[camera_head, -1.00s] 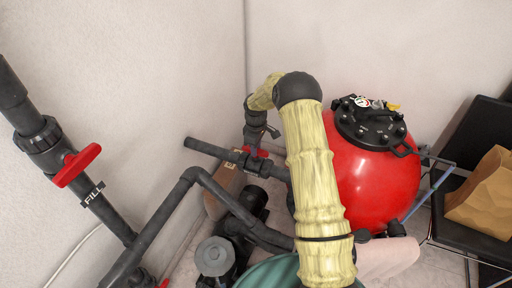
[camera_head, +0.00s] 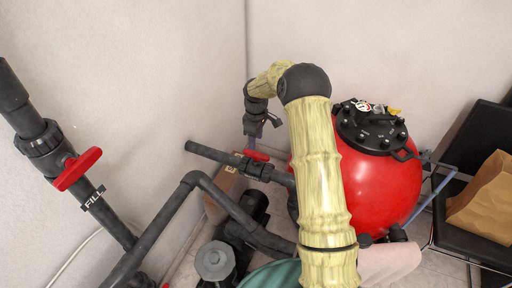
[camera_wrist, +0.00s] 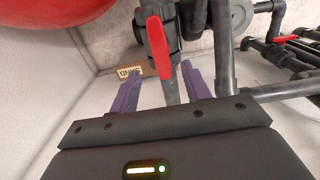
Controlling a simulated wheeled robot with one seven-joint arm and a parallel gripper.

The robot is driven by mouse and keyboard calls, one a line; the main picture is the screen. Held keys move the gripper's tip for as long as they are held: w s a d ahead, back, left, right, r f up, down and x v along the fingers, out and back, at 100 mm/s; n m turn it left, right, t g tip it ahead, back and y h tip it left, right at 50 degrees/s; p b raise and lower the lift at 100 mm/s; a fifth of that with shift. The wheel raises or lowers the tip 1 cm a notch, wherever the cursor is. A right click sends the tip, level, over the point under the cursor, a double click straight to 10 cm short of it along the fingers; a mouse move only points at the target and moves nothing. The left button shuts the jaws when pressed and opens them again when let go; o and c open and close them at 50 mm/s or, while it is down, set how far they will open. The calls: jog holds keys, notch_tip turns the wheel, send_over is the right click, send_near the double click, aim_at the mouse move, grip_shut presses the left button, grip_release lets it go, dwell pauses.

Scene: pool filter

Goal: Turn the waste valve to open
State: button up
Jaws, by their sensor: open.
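A valve with a red lever handle (camera_head: 256,155) sits on a dark grey pipe left of the red filter tank; no label on it is readable. In the wrist view the same red handle (camera_wrist: 158,48) hangs down from the black valve body, lengthwise to the picture. My gripper (camera_head: 252,140) is just above this valve, pointing down. In the wrist view its purple fingers (camera_wrist: 161,75) are spread and empty, with the handle's lower end appearing between their tips. I cannot tell the depth between them. Another red-handled valve (camera_head: 77,168), beside a FILL label, is at the left.
The red tank (camera_head: 375,185) with its black top stands close on the right. Grey pipes (camera_head: 165,222) and a pump (camera_head: 215,262) lie below. A cardboard box (camera_wrist: 122,73) is on the floor behind. A chair with a paper bag (camera_head: 485,190) is far right.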

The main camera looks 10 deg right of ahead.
notch_tip(320, 180, up, 10)
jog(key=shift+r, duration=0.25)
dwell(0.4)
jog(key=s+r+m+t+p, duration=0.1)
jog(key=s+r+m+p, duration=0.2)
jog(key=s, duration=0.7)
jog(key=s+r+m+p, duration=0.3)
jog(key=s+r+m, duration=0.1)
jog(key=s, duration=0.6)
jog(key=s+r+m+t+p, duration=0.1)
jog(key=s+r+m+p, duration=0.2)
jog(key=s, duration=0.7)
jog(key=shift+s+a+r+m+t+p, duration=0.3)
jog(key=shift+s+r+m+p, duration=0.15)
jog(key=shift+r, duration=0.25)
jog(key=shift+w, duration=0.1)
